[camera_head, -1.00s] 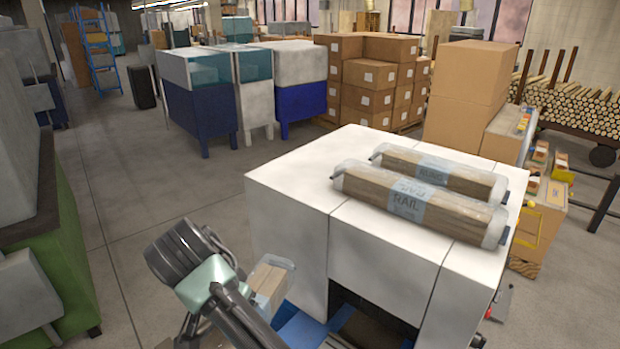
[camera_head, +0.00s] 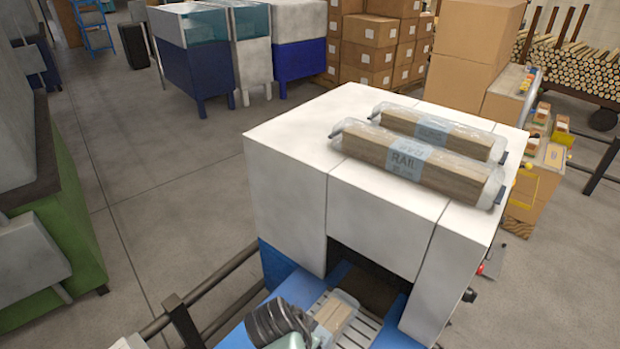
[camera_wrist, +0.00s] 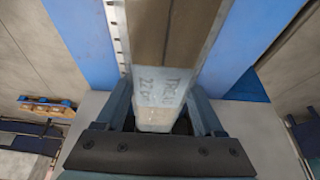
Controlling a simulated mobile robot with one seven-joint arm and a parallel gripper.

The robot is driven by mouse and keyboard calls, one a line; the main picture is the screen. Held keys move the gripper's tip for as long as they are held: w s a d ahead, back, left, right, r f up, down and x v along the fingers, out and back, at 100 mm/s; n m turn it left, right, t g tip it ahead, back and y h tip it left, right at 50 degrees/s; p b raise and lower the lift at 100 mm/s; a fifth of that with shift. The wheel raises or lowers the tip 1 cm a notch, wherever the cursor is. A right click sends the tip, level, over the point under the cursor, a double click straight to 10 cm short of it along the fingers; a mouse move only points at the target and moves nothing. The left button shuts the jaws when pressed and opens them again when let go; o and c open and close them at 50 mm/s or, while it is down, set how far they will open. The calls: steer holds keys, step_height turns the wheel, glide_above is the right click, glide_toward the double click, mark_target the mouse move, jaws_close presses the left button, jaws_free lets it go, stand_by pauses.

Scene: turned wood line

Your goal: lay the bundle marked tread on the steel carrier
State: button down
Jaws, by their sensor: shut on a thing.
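The bundle marked tread (camera_head: 336,314) is a short, clear-wrapped wood pack at the bottom of the head view. In the wrist view its pale label (camera_wrist: 165,86) reads TREAD 22 cm. My gripper (camera_wrist: 163,112) is shut on its near end, with one finger on each side. The bundle is over or on a slatted grey metal surface (camera_head: 361,331), which looks like the steel carrier, in front of the white machine's opening. I cannot tell whether they touch. In the head view my wrist hides the bundle's near end.
The white machine (camera_head: 287,190) carries two longer wrapped bundles, one marked RAIL (camera_head: 411,161) and one behind it (camera_head: 438,127). Blue bed panels (camera_head: 290,292) flank the slats. A dark rail (camera_head: 222,290) runs at the left. Open floor lies left of the machine.

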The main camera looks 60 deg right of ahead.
steer(key=shift+f, duration=2.45)
steer(key=shift+f, duration=0.1)
steer(key=shift+f, duration=0.1)
jaws_free()
steer(key=shift+r, duration=0.25)
steer(key=v, duration=1.2)
